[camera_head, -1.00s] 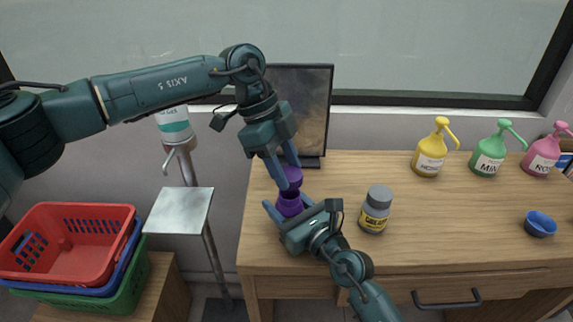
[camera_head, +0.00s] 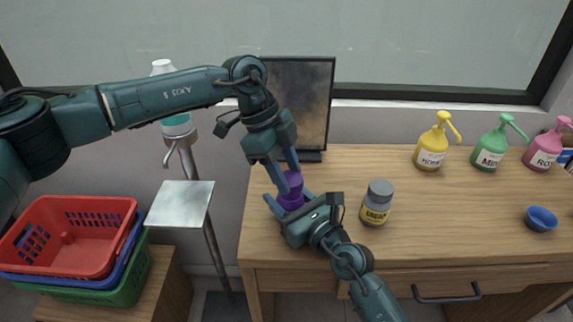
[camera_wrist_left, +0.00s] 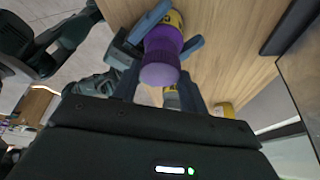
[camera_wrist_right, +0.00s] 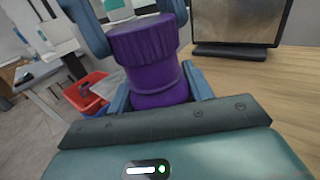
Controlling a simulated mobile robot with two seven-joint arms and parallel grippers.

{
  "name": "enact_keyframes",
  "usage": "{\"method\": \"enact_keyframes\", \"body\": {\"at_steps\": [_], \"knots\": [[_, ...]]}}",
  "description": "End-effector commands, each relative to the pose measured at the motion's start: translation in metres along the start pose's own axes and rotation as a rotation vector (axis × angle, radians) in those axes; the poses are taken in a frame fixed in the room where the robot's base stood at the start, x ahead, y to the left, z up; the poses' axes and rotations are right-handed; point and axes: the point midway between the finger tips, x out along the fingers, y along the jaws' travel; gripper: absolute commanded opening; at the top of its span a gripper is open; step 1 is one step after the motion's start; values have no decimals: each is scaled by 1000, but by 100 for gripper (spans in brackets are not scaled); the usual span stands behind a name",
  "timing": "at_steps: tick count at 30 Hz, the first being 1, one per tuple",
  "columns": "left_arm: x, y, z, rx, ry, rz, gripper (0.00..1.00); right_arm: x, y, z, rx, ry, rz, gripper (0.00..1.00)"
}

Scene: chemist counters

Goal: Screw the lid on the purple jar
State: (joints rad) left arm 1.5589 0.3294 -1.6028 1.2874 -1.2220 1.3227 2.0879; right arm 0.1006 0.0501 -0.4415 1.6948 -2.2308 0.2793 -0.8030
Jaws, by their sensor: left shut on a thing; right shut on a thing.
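The purple jar (camera_head: 290,203) stands upright at the left part of the wooden counter. My right gripper (camera_head: 289,206) is shut around its body from the front right. The ribbed purple lid (camera_wrist_right: 143,40) sits over the jar body (camera_wrist_right: 160,88) in the right wrist view, with no clear gap between them. My left gripper (camera_head: 287,180) points down from above and is shut on the lid (camera_head: 293,180). The left wrist view shows the lid's round top (camera_wrist_left: 160,72) between its fingers. The fingers hide parts of the lid and jar.
A grey-capped bottle with a yellow label (camera_head: 377,202) stands right of my right gripper. A dark screen (camera_head: 300,105) stands close behind the jar. Yellow (camera_head: 432,147), green (camera_head: 490,150) and pink (camera_head: 543,150) pump bottles and a blue bowl (camera_head: 540,219) are farther right. Stacked baskets (camera_head: 105,235) are at left.

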Motion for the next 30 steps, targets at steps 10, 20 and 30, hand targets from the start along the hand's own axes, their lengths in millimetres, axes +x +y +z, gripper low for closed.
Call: {"method": "enact_keyframes", "body": {"at_steps": [10, 20, 30], "knots": [[0, 0, 0, 1, 0, 0, 22, 0, 0, 0, 0, 1, 0, 10], [3, 0, 1, 1, 0, 0, 22, 0, 0, 0, 0, 1, 0, 10], [9, 0, 4, 1, 0, 1, 22, 0, 0, -1, 0, 1, 0, 10]]}}
